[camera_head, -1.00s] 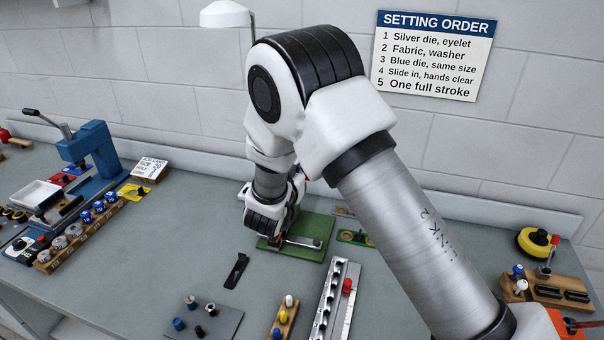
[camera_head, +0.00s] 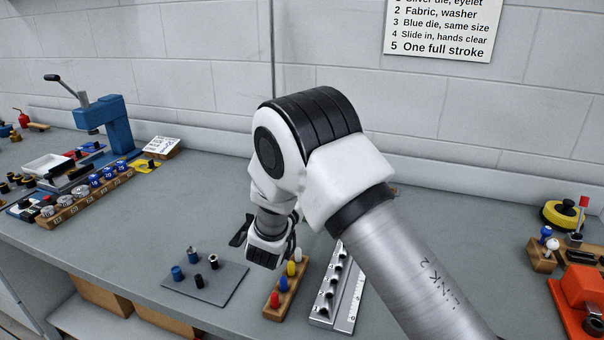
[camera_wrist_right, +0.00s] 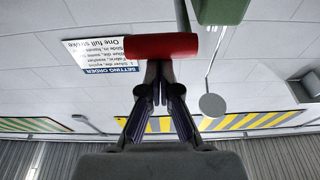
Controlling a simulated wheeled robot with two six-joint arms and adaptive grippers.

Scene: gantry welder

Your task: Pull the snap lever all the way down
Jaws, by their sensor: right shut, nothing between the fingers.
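A red cylindrical grip (camera_wrist_right: 161,46) on a dark bar lies across the upper middle of the right wrist view; I take it for the snap lever's handle. A green machine part (camera_wrist_right: 221,10) shows at the top right. My right gripper (camera_wrist_right: 160,66) is shut and empty, its fingertips at the red grip's edge; I cannot tell whether they touch. In the head view my right arm hides the lever and the gripper's fingers. My left gripper is not in view.
A blue press (camera_head: 108,122) with a lever stands at the left. A grey plate (camera_head: 204,280) with small dies, a wooden peg block (camera_head: 278,302) and a metal rail (camera_head: 338,297) lie around my wrist. An orange object (camera_head: 580,300) is at the right edge.

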